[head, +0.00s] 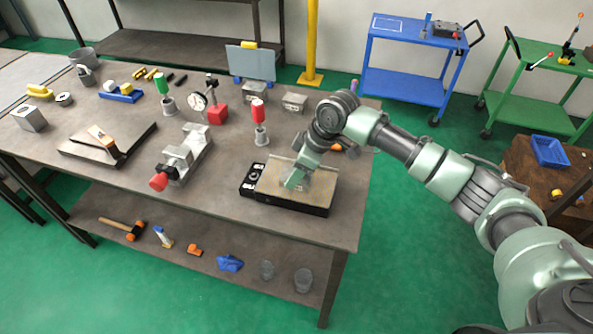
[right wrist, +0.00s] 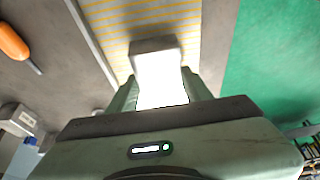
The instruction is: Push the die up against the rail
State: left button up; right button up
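The die is a plain block between my right fingers in the right wrist view (right wrist: 157,48). Its far face is dark grey and its near face is glaring white. It stands on the yellow-striped top of the chuck (right wrist: 110,15). My right gripper (right wrist: 160,88) has one finger on each side of the die, with no gap showing. In the head view my right gripper (head: 297,181) reaches down onto the chuck (head: 285,202); the die is hard to make out there. The rail (right wrist: 92,42) is a thin light strip along the chuck's left edge in the wrist view, apart from the die. My left gripper is not seen.
A red-topped stand (head: 259,125) and a grey vise (head: 185,155) are left of the chuck. Grey blocks (head: 294,101) stand behind it. An orange-handled tool (right wrist: 14,42) lies beyond the rail. The bench's right edge is close to the chuck.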

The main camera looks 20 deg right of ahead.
grip_shut()
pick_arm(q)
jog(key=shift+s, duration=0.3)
pick_arm(e)
jog(key=shift+w+d, duration=0.1)
jog(key=shift+w, duration=0.05)
jog(key=shift+w+d+r, duration=0.1)
jog(key=shift+w+d, duration=0.55)
jog(key=shift+w, duration=0.35)
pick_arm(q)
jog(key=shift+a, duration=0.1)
pick_arm(e)
jog(key=shift+w+d+r, duration=0.1)
